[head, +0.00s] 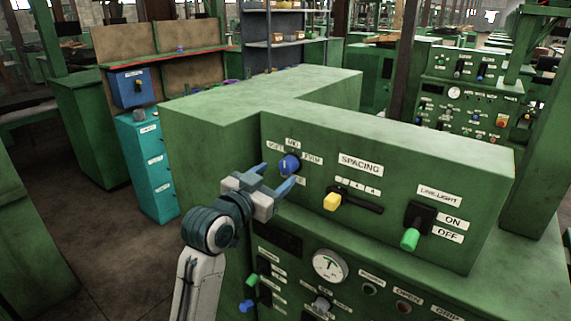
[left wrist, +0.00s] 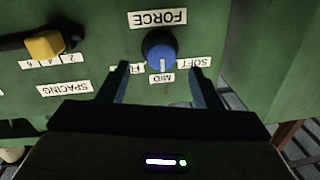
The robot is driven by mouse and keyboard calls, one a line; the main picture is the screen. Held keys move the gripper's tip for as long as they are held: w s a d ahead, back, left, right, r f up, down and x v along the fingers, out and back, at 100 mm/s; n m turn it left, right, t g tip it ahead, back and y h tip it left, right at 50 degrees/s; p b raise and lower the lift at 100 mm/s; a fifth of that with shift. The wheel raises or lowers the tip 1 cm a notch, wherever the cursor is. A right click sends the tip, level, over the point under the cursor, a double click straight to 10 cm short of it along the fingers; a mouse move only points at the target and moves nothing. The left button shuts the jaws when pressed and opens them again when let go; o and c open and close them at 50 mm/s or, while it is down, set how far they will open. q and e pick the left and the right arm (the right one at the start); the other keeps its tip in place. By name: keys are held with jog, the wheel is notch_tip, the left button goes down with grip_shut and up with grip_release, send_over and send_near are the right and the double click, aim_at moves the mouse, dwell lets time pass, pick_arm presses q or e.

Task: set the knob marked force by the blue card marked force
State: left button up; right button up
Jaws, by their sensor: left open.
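The blue force knob (head: 289,165) sits on the green panel face at the left end. In the left wrist view the knob (left wrist: 160,49) shows upside down, with the FORCE label (left wrist: 157,17) and SOFT, MID and FIRM labels around it. Its white line points at MID (left wrist: 162,78). My left gripper (head: 277,174) is open and empty in front of the knob. In the wrist view its fingertips (left wrist: 160,68) flank the knob and appear just short of it. One finger partly covers FIRM. I make out no blue card marked force. My right gripper is not in view.
Right of the knob are a yellow spacing slider (head: 332,201) and a green-tipped line-light switch (head: 410,239). A ledge with a gauge (head: 330,265) and several controls lies below. A teal cabinet (head: 148,165) and a blue box (head: 131,87) stand at the left.

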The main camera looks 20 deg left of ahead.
aim_at(285, 168)
pick_arm(q)
jog(key=shift+p+x, duration=0.65)
jog(key=shift+x, duration=1.75)
jog(key=c, duration=1)
